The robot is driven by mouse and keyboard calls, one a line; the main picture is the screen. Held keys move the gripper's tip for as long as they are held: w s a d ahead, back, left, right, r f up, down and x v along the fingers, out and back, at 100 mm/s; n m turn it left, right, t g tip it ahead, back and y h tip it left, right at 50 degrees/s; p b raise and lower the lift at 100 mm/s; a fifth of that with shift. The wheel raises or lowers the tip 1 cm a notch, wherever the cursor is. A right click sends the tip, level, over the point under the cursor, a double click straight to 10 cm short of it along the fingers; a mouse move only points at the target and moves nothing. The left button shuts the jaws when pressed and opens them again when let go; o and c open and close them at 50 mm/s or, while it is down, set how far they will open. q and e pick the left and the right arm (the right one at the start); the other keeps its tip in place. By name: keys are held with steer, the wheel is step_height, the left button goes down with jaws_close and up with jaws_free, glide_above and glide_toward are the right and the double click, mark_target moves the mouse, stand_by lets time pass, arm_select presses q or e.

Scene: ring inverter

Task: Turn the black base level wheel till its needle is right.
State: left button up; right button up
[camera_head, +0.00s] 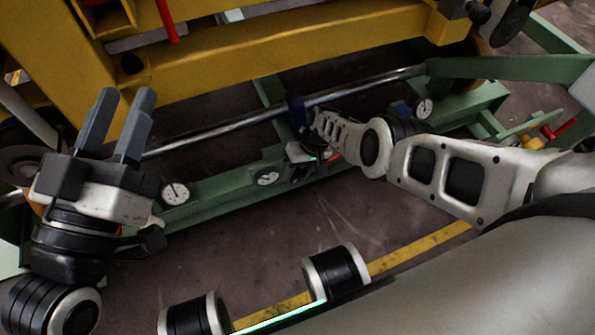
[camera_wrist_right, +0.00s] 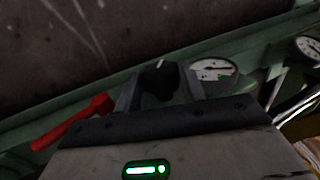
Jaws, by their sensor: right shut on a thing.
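The black base level wheel (camera_wrist_right: 160,78) is a dark knob between my right gripper's fingers in the right wrist view. My right gripper (camera_wrist_right: 157,92) is shut on it, with one finger on each side. In the head view my right gripper (camera_head: 299,170) is at the green base rail, and its hand mostly hides the wheel. A round white gauge (camera_wrist_right: 213,68) sits right beside the wheel; it also shows in the head view (camera_head: 267,177). It has a dark needle and a small green mark; the exact reading is too small to tell. My left gripper (camera_head: 118,125) is open and empty, raised at the left.
More gauges sit along the green rail (camera_head: 222,185), one at the left (camera_head: 175,192) and one at the right (camera_head: 424,108). A red handle (camera_wrist_right: 75,122) is near the wheel. A steel bar (camera_head: 215,132) and yellow frame (camera_head: 230,65) lie behind. The floor in front is clear.

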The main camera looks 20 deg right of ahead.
mark_target(298, 171)
arm_select(q)
steer(key=shift+d+r, duration=0.1)
steer(key=shift+r, duration=0.05)
arm_select(e)
steer(key=o, duration=1)
steer(key=shift+c, duration=0.2)
steer(key=shift+r, duration=0.15)
steer(key=p+v, duration=0.3)
arm_select(q)
step_height(298, 171, down, 10)
steer(key=s+a+n+g+y+p, duration=0.1)
steer(key=g+y+p, duration=0.4)
steer(key=p, duration=0.5)
steer(key=shift+s+a+n+g+p, duration=0.3)
steer(key=shift+s+a+g, duration=0.2)
steer(key=shift+s+g, duration=0.45)
arm_select(e)
steer(key=v, duration=1.2)
steer(key=shift+d+r, duration=0.25)
